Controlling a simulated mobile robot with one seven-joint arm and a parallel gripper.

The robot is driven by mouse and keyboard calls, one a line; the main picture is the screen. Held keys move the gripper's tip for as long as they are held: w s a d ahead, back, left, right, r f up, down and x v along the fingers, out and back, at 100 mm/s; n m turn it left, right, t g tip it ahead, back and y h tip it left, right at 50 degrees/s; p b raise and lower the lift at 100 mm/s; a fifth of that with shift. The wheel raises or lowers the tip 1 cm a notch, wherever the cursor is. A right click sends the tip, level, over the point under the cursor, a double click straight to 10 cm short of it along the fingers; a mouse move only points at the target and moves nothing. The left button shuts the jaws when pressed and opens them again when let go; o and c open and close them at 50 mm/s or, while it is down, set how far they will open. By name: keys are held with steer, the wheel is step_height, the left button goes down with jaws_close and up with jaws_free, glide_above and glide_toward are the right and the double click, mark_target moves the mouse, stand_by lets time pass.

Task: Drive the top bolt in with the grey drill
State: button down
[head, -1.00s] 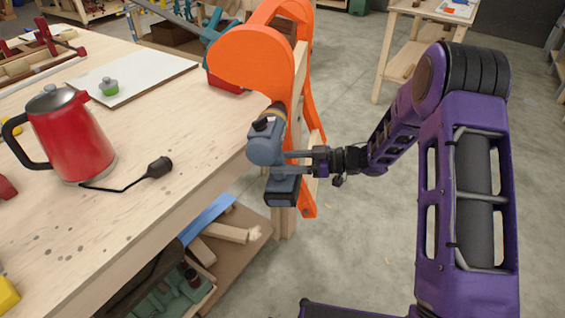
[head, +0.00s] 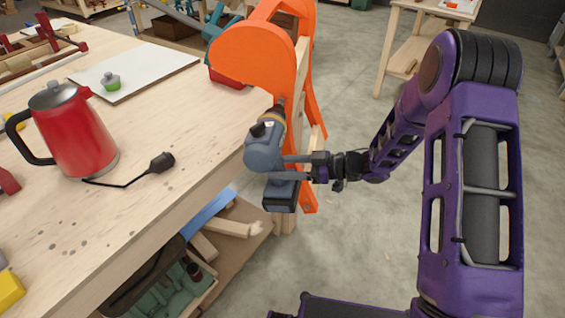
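The grey drill (head: 265,147) is upright in my gripper (head: 294,169), whose two fingers are closed around its handle from the right. Its dark battery base (head: 281,195) hangs below the fingers. The drill's nose points away from me, at the lower part of the orange chair form (head: 252,55). The nose is close to the orange side piece; I cannot tell if it touches. The top bolt is not visible; the drill and the orange form hide that area.
The wooden workbench (head: 150,215) fills the left, with a red kettle (head: 75,130), a black plug on a cord (head: 160,163) and a white board (head: 140,75). A lower shelf holds a green case (head: 170,290). Open floor (head: 360,240) lies to the right.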

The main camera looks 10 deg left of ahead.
steer(key=shift+s+r, duration=0.15)
steer(key=shift+s, duration=1.2)
steer(key=shift+w, duration=0.1)
